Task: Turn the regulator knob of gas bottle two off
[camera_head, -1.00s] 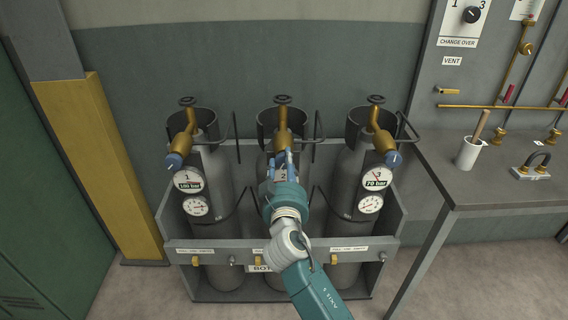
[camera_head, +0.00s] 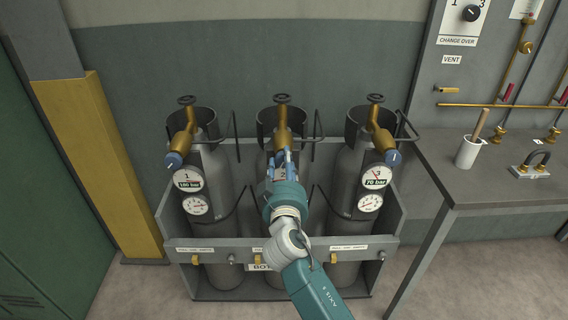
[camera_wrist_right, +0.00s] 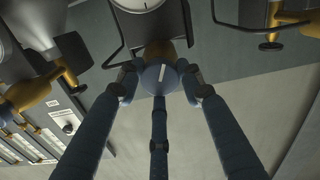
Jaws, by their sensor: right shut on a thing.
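The middle gas bottle (camera_head: 264,163) stands between two others, with its brass regulator (camera_head: 282,136) pointing forward. My right gripper (camera_head: 281,155) reaches up to the front end of this regulator and hides its knob and most of its label and gauge in the head view. In the right wrist view, the blue round knob (camera_wrist_right: 160,78) shows with a white mark running nearly upright. The three blue fingers of my right gripper (camera_wrist_right: 160,90) are closed around the knob. My left gripper is in neither view.
A grey rack (camera_head: 220,244) holds the bottles. A bench (camera_head: 500,191) with a white cup (camera_head: 467,153) stands at right, a yellow post (camera_head: 105,165) at left.

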